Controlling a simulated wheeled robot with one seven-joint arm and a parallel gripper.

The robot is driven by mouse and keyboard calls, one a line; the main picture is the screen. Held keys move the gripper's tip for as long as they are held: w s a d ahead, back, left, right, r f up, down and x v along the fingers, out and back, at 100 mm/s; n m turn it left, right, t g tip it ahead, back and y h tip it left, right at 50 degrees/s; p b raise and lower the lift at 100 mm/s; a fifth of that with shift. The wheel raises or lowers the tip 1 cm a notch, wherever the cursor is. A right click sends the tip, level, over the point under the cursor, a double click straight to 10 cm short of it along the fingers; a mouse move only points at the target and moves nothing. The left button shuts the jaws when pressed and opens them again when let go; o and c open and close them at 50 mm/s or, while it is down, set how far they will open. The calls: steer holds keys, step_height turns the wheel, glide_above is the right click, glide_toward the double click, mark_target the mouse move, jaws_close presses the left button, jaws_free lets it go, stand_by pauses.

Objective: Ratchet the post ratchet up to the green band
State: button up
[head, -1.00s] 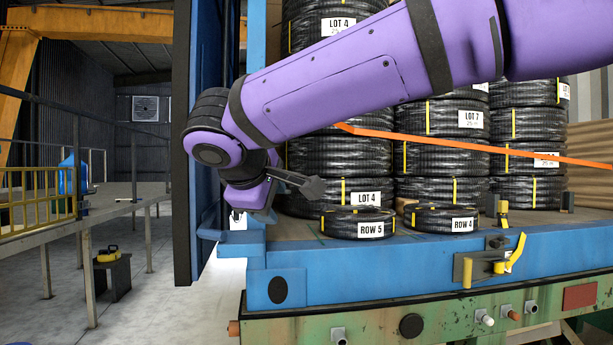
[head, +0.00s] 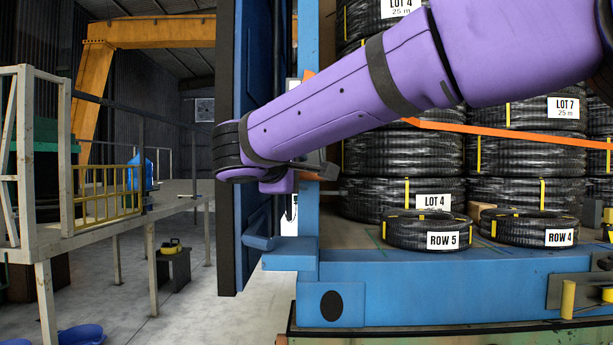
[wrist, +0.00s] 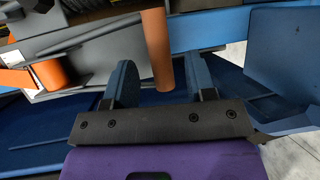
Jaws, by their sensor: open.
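In the wrist view my gripper (wrist: 161,62) is open, its two blue fingers apart. An orange bar (wrist: 157,35), seemingly the handle of the post ratchet, reaches down between them in the picture; I cannot tell whether they touch it. A grey metal body (wrist: 100,58) lies left of the bar, with a second orange cylinder (wrist: 48,74) at its side. In the head view my wrist is at the blue post (head: 307,215), and the ratchet is mostly hidden behind my arm. An orange strap (head: 500,132) runs right from there across the coils. I cannot make out a green band.
Black hose coils stand stacked on the blue bed (head: 430,300). Two low coils, ROW 5 (head: 412,230) and ROW 4 (head: 530,228), lie near its edge. A blue panel (head: 230,240) stands left of the post. A railed platform (head: 100,225) is farther left, with open floor between.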

mark_target(302, 174)
steer(key=shift+x, duration=2)
jaws_close()
